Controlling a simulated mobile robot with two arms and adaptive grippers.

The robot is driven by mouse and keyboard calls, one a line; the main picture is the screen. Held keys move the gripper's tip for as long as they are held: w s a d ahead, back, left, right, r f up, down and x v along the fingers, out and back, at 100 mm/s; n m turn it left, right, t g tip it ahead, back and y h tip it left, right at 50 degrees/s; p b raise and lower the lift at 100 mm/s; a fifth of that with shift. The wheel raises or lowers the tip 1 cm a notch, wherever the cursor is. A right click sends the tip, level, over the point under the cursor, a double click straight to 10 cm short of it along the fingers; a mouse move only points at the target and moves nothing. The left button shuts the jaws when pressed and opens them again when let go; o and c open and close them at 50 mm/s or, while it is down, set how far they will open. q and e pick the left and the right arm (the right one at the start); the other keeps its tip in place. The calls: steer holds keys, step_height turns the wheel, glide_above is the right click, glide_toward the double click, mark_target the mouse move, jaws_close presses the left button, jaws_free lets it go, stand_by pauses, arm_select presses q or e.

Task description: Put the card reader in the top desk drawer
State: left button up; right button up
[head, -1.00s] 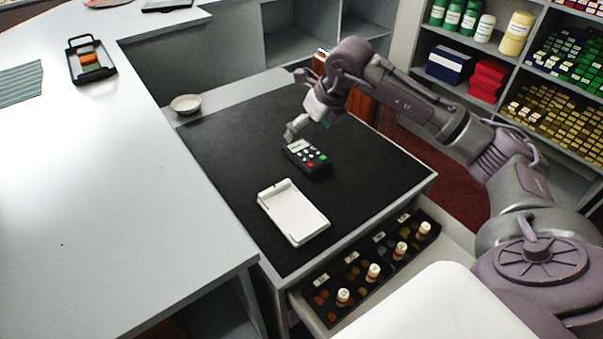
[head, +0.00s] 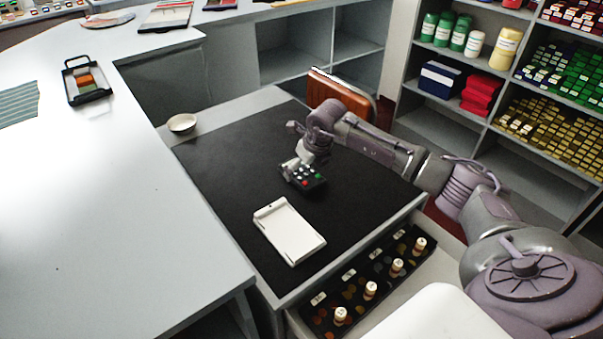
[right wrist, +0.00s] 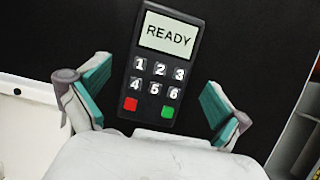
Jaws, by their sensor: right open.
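The card reader (head: 308,182) is a small black keypad device lying flat on the black desk mat (head: 235,165). In the right wrist view the card reader (right wrist: 160,65) shows a READY screen, number keys, and a red and a green key. My right gripper (head: 303,165) is over the card reader and hides its screen end in the head view. In the right wrist view my right gripper (right wrist: 150,95) is open, with a teal-padded finger on each side of the reader, apart from it. The desk drawer (head: 400,290) is pulled open at the front. My left gripper is not in view.
A black tray (head: 345,282) with several small bottles fills part of the drawer. A white stand or tray (head: 289,232) lies on the mat between reader and drawer. A small bowl (head: 182,123) sits at the desk's back left corner. An orange chair back (head: 340,93) stands behind.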

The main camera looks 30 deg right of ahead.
steer(key=shift+x, duration=0.8)
steer(key=shift+r, duration=0.1)
steer(key=c, duration=1.2)
steer(key=shift+r, duration=0.15)
steer(key=c, duration=0.3)
